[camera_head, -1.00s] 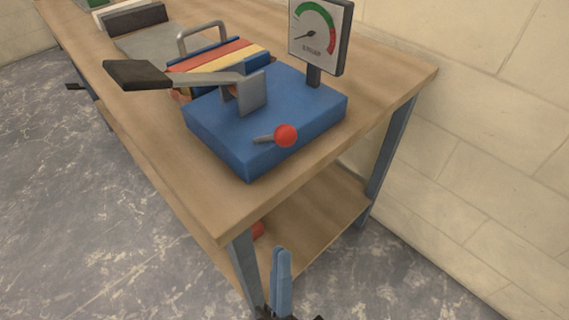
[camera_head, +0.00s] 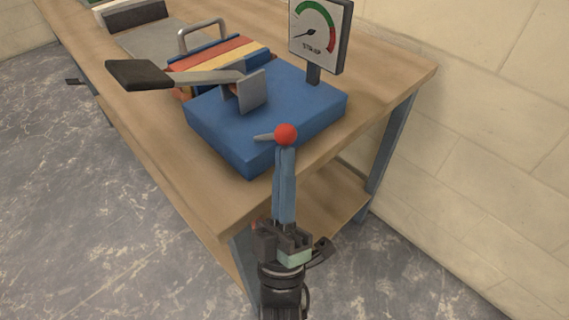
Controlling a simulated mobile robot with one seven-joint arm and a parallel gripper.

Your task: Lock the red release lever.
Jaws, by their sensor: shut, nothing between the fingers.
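The red release lever (camera_head: 286,134) is a red ball on a short grey stem that points left, low on the front of a blue machine base (camera_head: 215,128). My gripper (camera_head: 286,152) has blue fingers, which are shut with nothing between them. The fingertips are right below the red ball in the picture and overlap its lower edge; whether they touch it I cannot tell. A large grey lever with a black handle (camera_head: 138,75) extends left from a bracket on the base.
A gauge (camera_head: 319,35) stands on a post at the back of the base. A striped strapped bundle (camera_head: 225,62) lies behind it on the wooden table (camera_head: 150,135). A lower shelf (camera_head: 335,205) sits beneath. A block wall (camera_head: 490,130) is at the right.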

